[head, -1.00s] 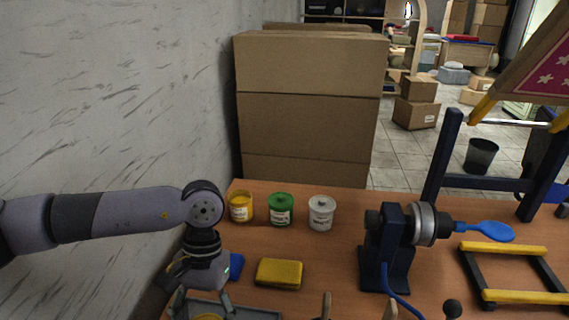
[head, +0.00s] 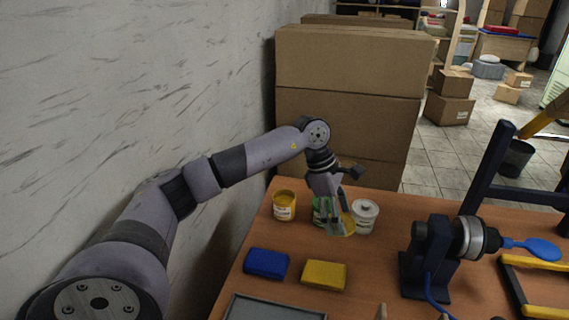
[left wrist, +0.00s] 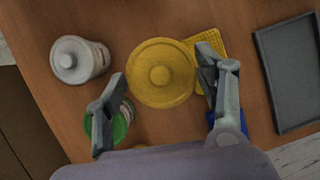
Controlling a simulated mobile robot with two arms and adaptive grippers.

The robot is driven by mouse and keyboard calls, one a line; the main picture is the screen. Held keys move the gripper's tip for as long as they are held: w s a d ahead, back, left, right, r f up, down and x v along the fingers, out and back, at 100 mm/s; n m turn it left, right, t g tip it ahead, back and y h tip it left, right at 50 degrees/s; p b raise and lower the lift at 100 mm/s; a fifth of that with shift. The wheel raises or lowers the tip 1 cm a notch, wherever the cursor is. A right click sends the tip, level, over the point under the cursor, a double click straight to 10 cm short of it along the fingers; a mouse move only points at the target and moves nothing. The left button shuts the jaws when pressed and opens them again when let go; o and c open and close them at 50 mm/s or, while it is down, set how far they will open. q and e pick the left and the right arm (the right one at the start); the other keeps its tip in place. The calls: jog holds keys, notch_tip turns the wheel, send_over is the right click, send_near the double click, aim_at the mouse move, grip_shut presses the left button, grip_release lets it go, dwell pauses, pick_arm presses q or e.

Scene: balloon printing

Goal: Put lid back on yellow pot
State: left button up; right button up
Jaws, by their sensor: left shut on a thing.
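The yellow pot (head: 284,207) stands upright at the table's back left edge, its top uncovered with yellow inside. My left gripper (head: 339,217) is shut on the round yellow lid (head: 348,226) and holds it in front of the green and white pots, to the right of the yellow pot. The yellow pot is mostly hidden in that view.
The green pot (head: 317,211) is partly hidden by my left gripper. The lidded white pot (head: 365,218) stands to its right. A blue sponge (head: 266,264) and a yellow sponge (head: 324,275) lie nearer, beside a grey tray (head: 268,309). A dark machine (head: 427,260) stands at right.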

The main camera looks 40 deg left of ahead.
pick_arm(q)
jog(key=w+a+r+n+t+y+p, duration=0.1)
jog(key=a+n+t+y, duration=0.15)
jog(key=a+n, duration=0.65)
jog(key=w+a+r+n+t+y+p, duration=0.1)
jog(key=w+a+n+y+p, duration=0.15)
jog(key=a+n, duration=0.7)
notch_tip(320, 180, down, 6)
jog(key=s+a+m+b, duration=0.1)
jog(key=a+m+b, duration=0.1)
jog(key=b, duration=0.3)
jog(key=shift+a+f, duration=0.15)
jog(key=shift+g, duration=0.25)
jog(key=shift+f, duration=0.1)
dwell(0.9)
jog(key=o, duration=0.8)
